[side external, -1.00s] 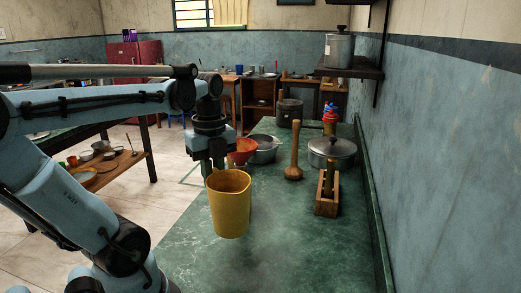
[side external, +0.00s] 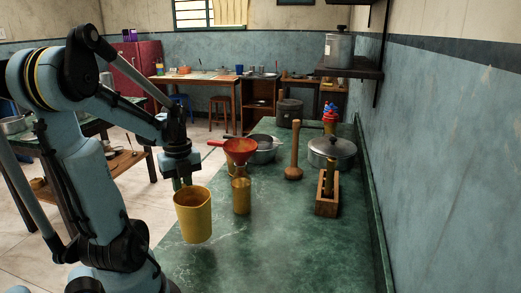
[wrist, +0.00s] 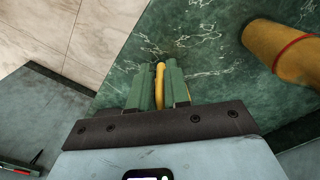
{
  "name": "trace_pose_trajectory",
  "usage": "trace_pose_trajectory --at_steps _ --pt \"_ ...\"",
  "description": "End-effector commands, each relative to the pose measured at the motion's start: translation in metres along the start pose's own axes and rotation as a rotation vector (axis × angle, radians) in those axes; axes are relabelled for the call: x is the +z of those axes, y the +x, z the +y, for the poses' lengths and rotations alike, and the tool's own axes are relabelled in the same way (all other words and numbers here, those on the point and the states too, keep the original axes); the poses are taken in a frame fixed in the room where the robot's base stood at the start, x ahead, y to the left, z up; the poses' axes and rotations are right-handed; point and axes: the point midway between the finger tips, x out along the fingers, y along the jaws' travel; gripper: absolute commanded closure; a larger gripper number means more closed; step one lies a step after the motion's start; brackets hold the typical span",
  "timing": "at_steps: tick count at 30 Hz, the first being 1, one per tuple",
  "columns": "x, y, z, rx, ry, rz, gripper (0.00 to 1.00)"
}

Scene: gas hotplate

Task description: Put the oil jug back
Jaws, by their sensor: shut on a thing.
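The yellow oil jug (side external: 193,218) is an open-topped, tapered vessel near the left edge of the green counter in the side view, roughly upright. My gripper (side external: 182,182) is at its far side, by the rim, with the fingers partly hidden behind it. In the wrist view my gripper (wrist: 159,88) is shut on a slim yellow piece (wrist: 160,72), which looks like the jug's handle. I cannot tell whether the jug's base touches the counter.
Behind the bottle is a metal pan (side external: 264,155). Further right are a wooden masher (side external: 294,160), a lidded pot (side external: 333,152) and a wooden box (side external: 326,205) holding a yellowish upright piece. The green counter (side external: 285,245) is clear at the front. A wall bounds the right.

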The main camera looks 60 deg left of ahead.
Motion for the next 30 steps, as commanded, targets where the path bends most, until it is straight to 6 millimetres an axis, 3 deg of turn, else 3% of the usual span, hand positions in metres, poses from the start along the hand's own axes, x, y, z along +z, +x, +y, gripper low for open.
trace_pose_trajectory --at_steps 9,23,24,29,30 --pt "0.000 0.032 -0.001 0.000 0.000 0.000 1.00" --pt "0.000 0.038 -0.001 0.000 0.000 0.000 1.00" --pt "0.000 0.039 -0.001 0.000 0.000 0.000 0.82" --pt "0.000 0.038 -0.001 0.000 0.000 0.000 0.58" --pt "0.000 0.038 -0.001 0.000 0.000 0.000 0.58"
